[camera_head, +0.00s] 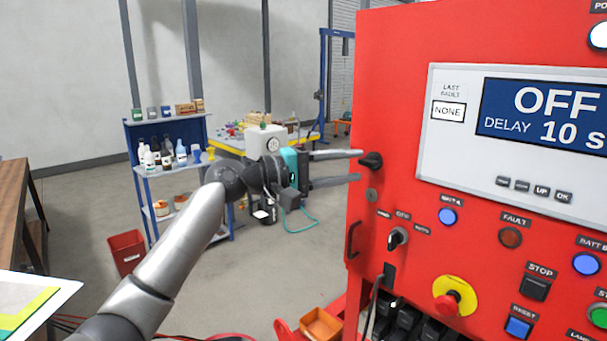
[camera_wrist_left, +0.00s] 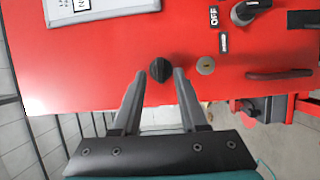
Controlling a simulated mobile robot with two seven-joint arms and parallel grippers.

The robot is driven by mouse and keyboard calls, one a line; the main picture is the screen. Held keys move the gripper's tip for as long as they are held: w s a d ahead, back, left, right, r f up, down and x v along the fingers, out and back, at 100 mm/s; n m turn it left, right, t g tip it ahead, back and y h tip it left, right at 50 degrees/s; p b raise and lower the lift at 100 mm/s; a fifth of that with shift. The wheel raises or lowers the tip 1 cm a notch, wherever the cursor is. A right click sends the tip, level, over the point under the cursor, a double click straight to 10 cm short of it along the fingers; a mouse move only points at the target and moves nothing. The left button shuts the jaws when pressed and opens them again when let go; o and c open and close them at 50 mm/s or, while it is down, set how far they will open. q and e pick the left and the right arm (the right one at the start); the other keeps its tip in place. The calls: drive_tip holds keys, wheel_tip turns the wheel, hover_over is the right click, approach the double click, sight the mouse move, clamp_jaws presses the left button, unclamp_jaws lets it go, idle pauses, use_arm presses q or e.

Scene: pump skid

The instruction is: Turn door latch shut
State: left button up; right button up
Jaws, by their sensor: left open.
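The door latch (camera_head: 371,161) is a small black knob on the left edge of the red cabinet door (camera_head: 400,120). In the left wrist view the latch (camera_wrist_left: 160,69) sits just beyond the fingertips, between their lines. My left gripper (camera_head: 360,168) is open, its two grey fingers pointing right at the latch, one near its height and one lower. In the left wrist view my left gripper (camera_wrist_left: 159,72) has its fingers on either side of the knob; whether they touch it I cannot tell. My right gripper is not in view.
Below the latch are a round keyhole (camera_head: 372,195), a black selector switch (camera_head: 398,237) and a door handle (camera_head: 352,240). A yellow-red emergency stop (camera_head: 453,296) sits lower right. A blue shelf (camera_head: 165,170) with bottles stands behind my arm. Open floor lies left of the cabinet.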

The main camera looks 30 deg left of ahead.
use_arm(q)
drive_tip(key=b+v, duration=0.2)
drive_tip(key=v, duration=1)
